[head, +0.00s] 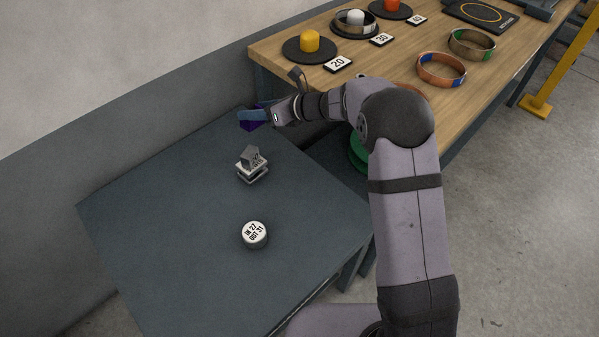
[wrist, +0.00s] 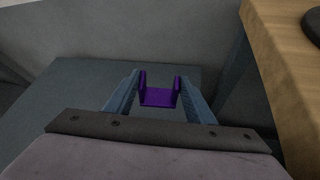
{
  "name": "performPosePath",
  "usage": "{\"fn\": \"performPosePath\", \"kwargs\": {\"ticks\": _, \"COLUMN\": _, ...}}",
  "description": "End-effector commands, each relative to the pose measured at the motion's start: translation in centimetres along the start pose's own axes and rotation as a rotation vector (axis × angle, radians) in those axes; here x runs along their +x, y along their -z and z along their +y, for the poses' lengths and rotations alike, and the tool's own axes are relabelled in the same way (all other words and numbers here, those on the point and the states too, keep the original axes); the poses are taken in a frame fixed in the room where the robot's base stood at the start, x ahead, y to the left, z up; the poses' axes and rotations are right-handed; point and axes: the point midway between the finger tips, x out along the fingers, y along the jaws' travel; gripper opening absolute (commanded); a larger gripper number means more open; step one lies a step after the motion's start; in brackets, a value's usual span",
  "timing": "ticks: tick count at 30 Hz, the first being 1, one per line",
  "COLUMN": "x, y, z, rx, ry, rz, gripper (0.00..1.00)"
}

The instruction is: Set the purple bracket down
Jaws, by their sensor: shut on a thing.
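The purple bracket (wrist: 158,97) is a U-shaped piece with two upright sides. It sits between the two fingers of my gripper (wrist: 159,92) in the wrist view. In the head view the bracket (head: 257,124) shows as a small dark purple patch, partly hidden by a blue finger. My gripper (head: 252,116) is shut on it over the far corner of the dark grey table (head: 180,220). I cannot tell whether the bracket touches the table top.
On the grey table stand a small metal block on a stacked stand (head: 252,166) and a round labelled disc (head: 255,235). The grey table's left part is clear.

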Motion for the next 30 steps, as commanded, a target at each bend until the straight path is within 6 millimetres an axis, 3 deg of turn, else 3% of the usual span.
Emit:
{"fn": "performPosePath", "kwargs": {"ticks": 1, "x": -1.6, "y": 0.2, "z": 0.1, "rx": 0.002, "ry": 0.006, "rz": -0.002, "gripper": 0.08}}
{"fn": "performPosePath", "kwargs": {"ticks": 9, "x": -8.7, "y": 3.7, "z": 0.9, "rx": -0.018, "ry": 0.061, "rz": -0.025, "gripper": 0.08}}
{"fn": "performPosePath", "kwargs": {"ticks": 18, "x": -15.2, "y": 6.8, "z": 2.7, "rx": -0.050, "ry": 0.156, "rz": -0.039, "gripper": 0.08}}
{"fn": "performPosePath", "kwargs": {"ticks": 24, "x": -17.4, "y": 8.0, "z": 3.5, "rx": -0.065, "ry": 0.198, "rz": -0.037, "gripper": 0.08}}
{"fn": "performPosePath", "kwargs": {"ticks": 30, "x": -18.1, "y": 8.4, "z": 3.8, "rx": -0.074, "ry": 0.211, "rz": -0.036, "gripper": 0.07}}
